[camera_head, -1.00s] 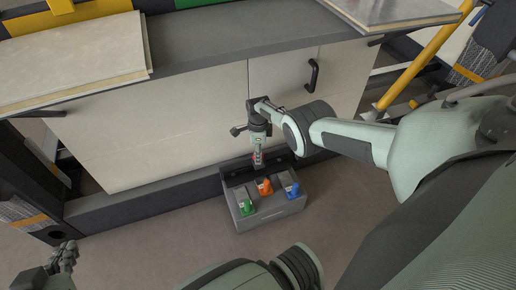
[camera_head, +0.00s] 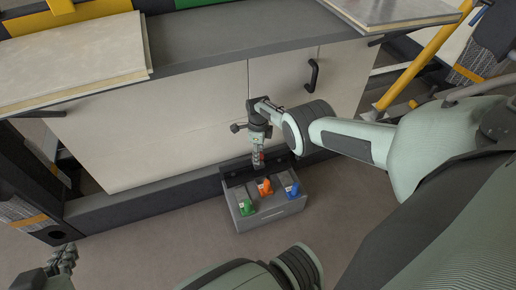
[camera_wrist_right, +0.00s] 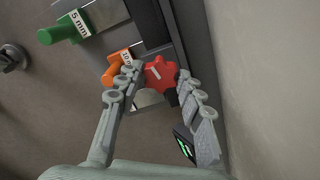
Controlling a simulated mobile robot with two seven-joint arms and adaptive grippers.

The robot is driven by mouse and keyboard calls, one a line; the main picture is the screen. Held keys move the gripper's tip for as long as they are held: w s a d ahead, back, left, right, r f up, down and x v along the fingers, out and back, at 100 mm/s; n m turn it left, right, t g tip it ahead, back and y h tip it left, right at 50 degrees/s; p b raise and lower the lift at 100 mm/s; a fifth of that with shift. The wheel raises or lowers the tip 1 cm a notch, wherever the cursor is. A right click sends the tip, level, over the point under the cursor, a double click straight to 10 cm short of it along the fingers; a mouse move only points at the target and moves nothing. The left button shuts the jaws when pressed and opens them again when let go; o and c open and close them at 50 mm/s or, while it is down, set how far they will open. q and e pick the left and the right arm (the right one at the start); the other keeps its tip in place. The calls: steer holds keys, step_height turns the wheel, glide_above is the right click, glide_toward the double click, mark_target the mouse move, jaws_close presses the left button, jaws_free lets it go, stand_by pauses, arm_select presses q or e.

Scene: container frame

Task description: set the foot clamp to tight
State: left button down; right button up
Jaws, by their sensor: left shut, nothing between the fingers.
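A red part (camera_wrist_right: 160,75) with a small white mark lies between the fingers of my right gripper (camera_wrist_right: 158,82) in the right wrist view. The left-hand fingertip is close to it or touching it. I cannot tell whether the fingers grip it. In the head view my right gripper (camera_head: 259,162) points down at the back edge of a grey box, and the red (camera_head: 262,155) shows at its fingers. I cannot make out which part is the foot clamp. My left gripper (camera_head: 62,262) is shut and empty at the lower left.
The grey box (camera_head: 268,220) on the floor holds green (camera_head: 246,207), orange (camera_head: 265,187) and blue (camera_head: 292,190) pieces. The green is labelled 5 mm. A pale cabinet (camera_head: 165,140) with a dark handle (camera_head: 313,75) stands close behind. The floor left of the box is clear.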

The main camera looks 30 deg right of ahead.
steer(key=o, duration=0.4)
steer(key=shift+c, duration=0.2)
steer(key=shift+r, duration=0.1)
steer(key=shift+r, duration=0.1)
step_height(320, 180, up, 12)
stand_by(0.3)
steer(key=shift+f, duration=0.2)
